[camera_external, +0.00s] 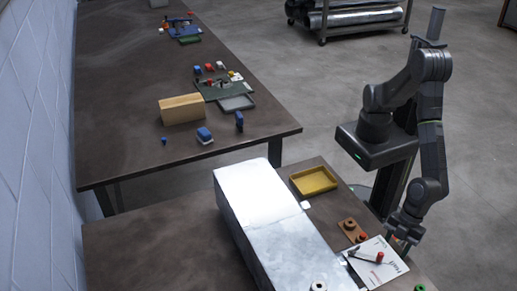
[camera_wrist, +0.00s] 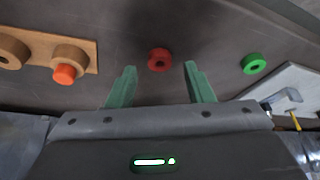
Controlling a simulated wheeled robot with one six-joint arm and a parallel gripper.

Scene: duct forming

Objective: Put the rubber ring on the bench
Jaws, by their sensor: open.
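A small red ring (camera_wrist: 159,60) lies flat on the dark bench top (camera_wrist: 140,20), ahead of and between my fingertips in the wrist view. A green ring (camera_wrist: 253,64) lies to its right. I cannot tell from looks alone which one is the rubber ring. My gripper (camera_wrist: 160,67) has its two green fingers spread, with nothing held between them. In the external view my gripper (camera_external: 399,243) hangs low over the right side of the near bench (camera_external: 150,240), where the red ring is hard to make out. The green ring (camera_external: 420,288) shows at the bottom edge.
A wooden block (camera_wrist: 84,52) with round collars and an orange peg (camera_wrist: 65,74) sits left of the red ring. A white sheet (camera_external: 388,268) with a tool lies nearby. A large metal duct (camera_external: 265,220) and a yellow tray (camera_external: 313,180) occupy the bench.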

